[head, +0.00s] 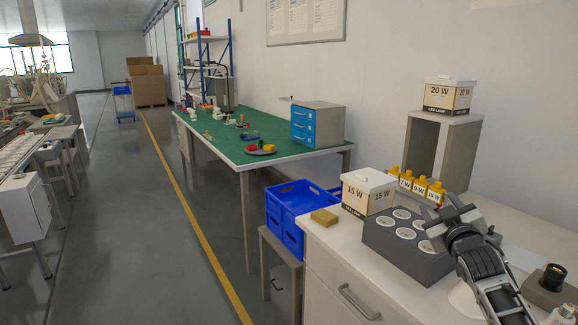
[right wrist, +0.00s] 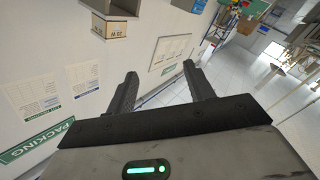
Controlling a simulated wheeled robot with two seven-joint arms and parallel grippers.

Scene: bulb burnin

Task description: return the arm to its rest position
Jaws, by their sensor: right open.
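My right gripper (head: 454,213) is above the right-hand counter in the head view, over the right side of a dark grey tray (head: 380,243) with several round white-topped pockets. In the right wrist view its two fingers (right wrist: 160,88) stand apart with nothing between them. The gripper hides part of the tray. My left gripper is not in the head view.
On the counter (head: 335,240) are a white 15 W box (head: 368,190), yellow-topped wattage markers (head: 420,187), a sponge-like block (head: 325,217) and a black socket (head: 552,278). A 20 W box (head: 447,97) sits on a raised stand (head: 463,135). Blue crates (head: 290,215) stand left.

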